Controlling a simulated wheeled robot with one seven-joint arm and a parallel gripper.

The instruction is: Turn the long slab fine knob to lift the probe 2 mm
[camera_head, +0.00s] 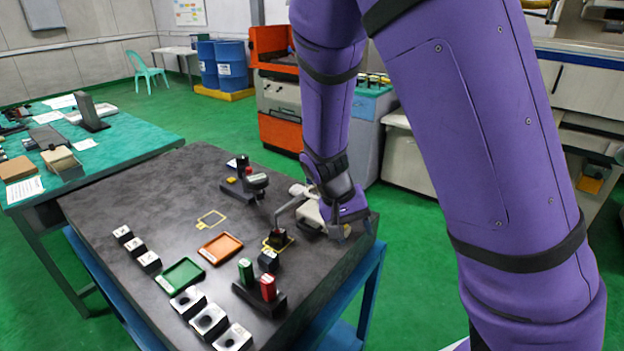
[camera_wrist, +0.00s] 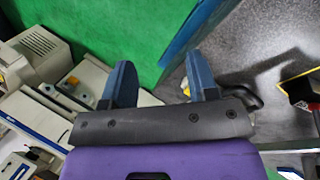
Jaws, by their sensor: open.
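My gripper (camera_head: 344,230) hangs at the right edge of the dark tabletop in the head view. In the wrist view my gripper (camera_wrist: 160,80) has its two blue-grey fingers apart, with nothing between them. A small black stand (camera_head: 277,238) with a bent grey arm stands left of my gripper, apart from its fingers. Another black stand (camera_head: 243,178) with a round dark head is farther back. I cannot tell which small part is the long slab fine knob or the probe. A dark piece with red and yellow (camera_wrist: 300,88) shows at the right of the wrist view.
The dark stone tabletop (camera_head: 150,215) holds a green tray (camera_head: 183,275), an orange tray (camera_head: 221,248) and several metal blocks. A black holder with a green cylinder (camera_head: 246,271) and a red cylinder (camera_head: 268,287) stands near the front. Green floor is open beyond the right edge.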

